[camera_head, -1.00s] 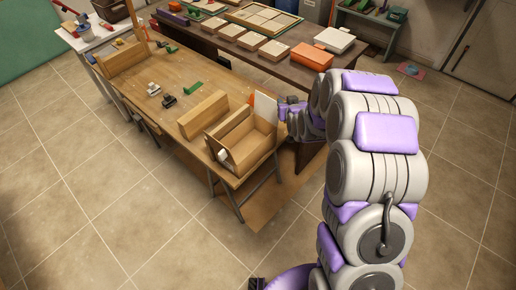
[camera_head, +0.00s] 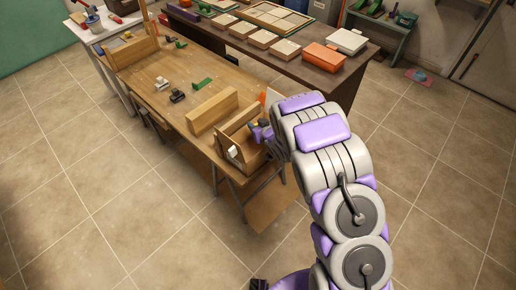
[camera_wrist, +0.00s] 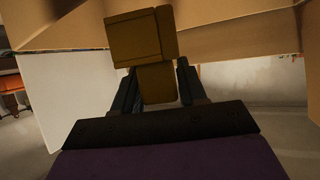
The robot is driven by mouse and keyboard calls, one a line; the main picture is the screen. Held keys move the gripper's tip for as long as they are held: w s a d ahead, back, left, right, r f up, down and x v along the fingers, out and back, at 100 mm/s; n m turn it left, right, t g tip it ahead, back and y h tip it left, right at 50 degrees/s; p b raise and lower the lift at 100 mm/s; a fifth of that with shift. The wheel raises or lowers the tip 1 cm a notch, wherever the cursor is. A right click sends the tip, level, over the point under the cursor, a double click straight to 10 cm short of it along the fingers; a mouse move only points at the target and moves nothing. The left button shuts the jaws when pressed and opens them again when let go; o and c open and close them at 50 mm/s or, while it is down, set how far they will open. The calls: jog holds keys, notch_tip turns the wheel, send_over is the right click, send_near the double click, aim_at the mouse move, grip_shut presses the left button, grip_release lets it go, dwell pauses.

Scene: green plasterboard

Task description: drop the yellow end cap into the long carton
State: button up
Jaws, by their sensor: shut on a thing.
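My gripper (camera_wrist: 157,85) is shut on the yellow end cap (camera_wrist: 142,38), which looks dark mustard in the wrist view. Its narrow part is between the fingers and its wide block stands out beyond them. In the head view my gripper (camera_head: 262,132) is at the right side of the open carton (camera_head: 233,153) on the near end of the wooden table. Cardboard fills the top of the wrist view. A longer, narrow carton (camera_head: 212,111) lies just behind and left of the open one. I cannot tell which the task means, or whether the cap is over an opening.
The wooden table (camera_head: 160,97) bears small black and green parts and another carton (camera_head: 132,52) at its far end. A dark bench (camera_head: 300,72) with several flat boxes and an orange box (camera_head: 323,57) stands behind. The tiled floor in front is clear.

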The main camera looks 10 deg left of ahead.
jog(key=shift+a+f+b, duration=0.45)
jog(key=shift+a+f, duration=0.5)
jog(key=shift+f, duration=0.3)
jog(key=shift+d+f, duration=0.15)
jog(key=shift+d, duration=0.05)
jog(key=d, duration=0.3)
jog(key=shift+d+r, duration=0.25)
jog(key=shift+r, duration=0.05)
jog(key=shift+c, duration=0.8)
jog(key=o, duration=1.3)
jog(key=shift+a+f, duration=0.15)
jog(key=shift+a, duration=1.35)
jog(key=shift+d, duration=0.35)
jog(key=d, duration=0.1)
jog(key=s+d+r, duration=0.1)
jog(key=shift+s+d+r, duration=0.15)
jog(key=shift+s+d, duration=0.15)
jog(key=shift+d, duration=0.05)
jog(key=p+v, duration=0.3)
jog(key=v, duration=0.1)
jog(key=a+p+v, duration=0.1)
jog(key=p+v, duration=0.2)
jog(key=v, duration=0.2)
jog(key=s+p+v, duration=0.1)
jog(key=p+v, duration=0.2)
jog(key=v, duration=0.2)
jog(key=shift+a, duration=0.35)
